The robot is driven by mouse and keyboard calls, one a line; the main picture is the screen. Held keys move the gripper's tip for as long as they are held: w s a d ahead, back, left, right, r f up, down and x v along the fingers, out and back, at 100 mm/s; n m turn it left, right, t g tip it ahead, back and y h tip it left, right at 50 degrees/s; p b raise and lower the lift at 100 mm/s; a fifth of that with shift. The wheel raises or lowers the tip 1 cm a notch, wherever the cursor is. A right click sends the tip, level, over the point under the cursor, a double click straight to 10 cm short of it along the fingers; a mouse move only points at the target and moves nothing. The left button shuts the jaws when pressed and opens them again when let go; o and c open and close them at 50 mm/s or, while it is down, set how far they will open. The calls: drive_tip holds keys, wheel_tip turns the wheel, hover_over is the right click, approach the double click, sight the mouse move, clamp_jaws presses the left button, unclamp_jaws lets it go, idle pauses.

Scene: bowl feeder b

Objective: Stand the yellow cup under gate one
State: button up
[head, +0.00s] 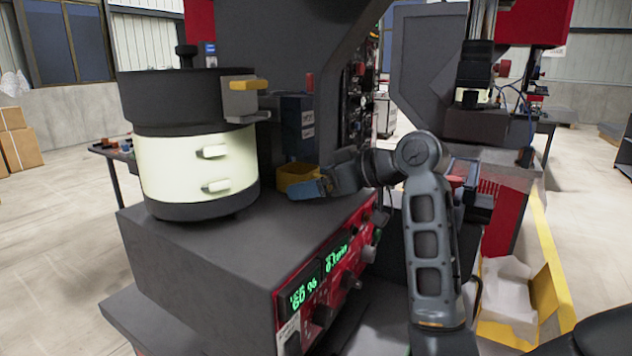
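The yellow cup (297,175) stands on the dark top of the machine base, right of the bowl feeder (195,165). My gripper (312,188) is low at the cup's right front side, and its blue finger covers part of the cup. The other finger is hidden, so I cannot tell whether the gripper holds the cup. A chute with a yellow top (247,86) sticks out from the right of the feeder's dark upper bowl, higher up and left of the cup. No readable label shows which part is gate one.
A dark blue box (297,128) stands right behind the cup. The base top (260,240) is clear in front of the cup. A red control panel (330,265) with green readouts is on its front. A yellow bin (545,292) stands at lower right.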

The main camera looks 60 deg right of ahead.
drive_tip(key=shift+r, duration=0.1)
drive_tip(key=shift+r, duration=0.15)
drive_tip(key=v, duration=1.2)
idle(1.6)
